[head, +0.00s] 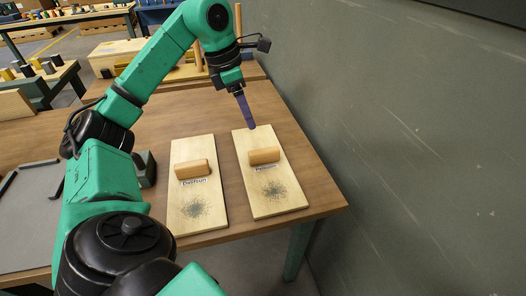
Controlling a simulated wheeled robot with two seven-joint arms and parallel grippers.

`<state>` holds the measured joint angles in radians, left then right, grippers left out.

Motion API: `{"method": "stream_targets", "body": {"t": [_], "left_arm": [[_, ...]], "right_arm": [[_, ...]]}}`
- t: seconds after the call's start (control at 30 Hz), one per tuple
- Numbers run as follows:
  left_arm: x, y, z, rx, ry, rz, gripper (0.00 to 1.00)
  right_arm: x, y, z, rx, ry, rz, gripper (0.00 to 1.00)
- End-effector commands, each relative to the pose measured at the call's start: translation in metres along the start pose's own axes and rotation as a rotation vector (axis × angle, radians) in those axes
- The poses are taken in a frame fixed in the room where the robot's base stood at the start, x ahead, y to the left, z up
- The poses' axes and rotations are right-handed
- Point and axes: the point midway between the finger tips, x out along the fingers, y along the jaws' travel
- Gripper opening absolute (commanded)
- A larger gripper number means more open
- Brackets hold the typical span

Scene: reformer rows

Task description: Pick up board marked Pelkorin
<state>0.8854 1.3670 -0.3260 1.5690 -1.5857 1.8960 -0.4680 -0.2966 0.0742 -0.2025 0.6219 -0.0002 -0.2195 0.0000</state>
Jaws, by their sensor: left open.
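Two pale wooden boards lie side by side on the brown table, each with a block handle and a dark scribbled patch. The right board (262,205) carries a small label under its handle (264,155) that seems to start with "Pel"; the rest is too small to read surely. The left board (196,222) has a label that looks like "Delfsun" under its handle (193,169). My left gripper (248,122) points down over the far end of the right board, beyond its handle. It is open and holds nothing; whether its tips touch the board is unclear. My right gripper is out of view.
The brown table (325,195) ends just right of the right board, with a grey-green wall (420,150) close beyond. A dark grey block (147,168) and a grey mat (30,225) lie to the left. Other benches with items stand behind.

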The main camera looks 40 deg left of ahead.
Motion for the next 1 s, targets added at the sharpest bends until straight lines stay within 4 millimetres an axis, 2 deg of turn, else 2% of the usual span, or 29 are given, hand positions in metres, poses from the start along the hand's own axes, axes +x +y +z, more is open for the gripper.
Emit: {"method": "stream_targets", "body": {"t": [0.1, 0.23, 0.47, 0.6, 0.73, 0.9, 0.93, 1.0], "left_arm": [[0.033, -0.001, -0.002, 0.001, 0.008, -0.005, 0.68], [0.066, -0.002, -0.001, 0.002, 0.006, -0.006, 0.68], [0.098, -0.002, 0.000, 0.003, 0.002, -0.005, 0.68], [0.125, -0.003, -0.001, 0.003, 0.002, -0.008, 0.68], [0.139, -0.002, -0.001, 0.003, 0.000, -0.005, 0.68], [0.139, -0.002, 0.000, 0.003, -0.001, -0.004, 0.68], [0.139, -0.002, 0.000, 0.003, -0.001, -0.004, 0.60], [0.139, -0.002, 0.000, 0.003, -0.001, -0.005, 0.33]], "right_arm": [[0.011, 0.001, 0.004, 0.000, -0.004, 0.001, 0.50], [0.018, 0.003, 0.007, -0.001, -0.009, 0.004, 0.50], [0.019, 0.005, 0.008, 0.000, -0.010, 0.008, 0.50], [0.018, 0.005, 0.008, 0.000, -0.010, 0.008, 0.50], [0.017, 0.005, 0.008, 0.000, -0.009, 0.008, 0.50], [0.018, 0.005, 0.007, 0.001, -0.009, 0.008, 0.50], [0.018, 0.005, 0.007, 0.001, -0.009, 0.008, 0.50], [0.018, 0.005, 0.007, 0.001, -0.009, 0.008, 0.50]]}}
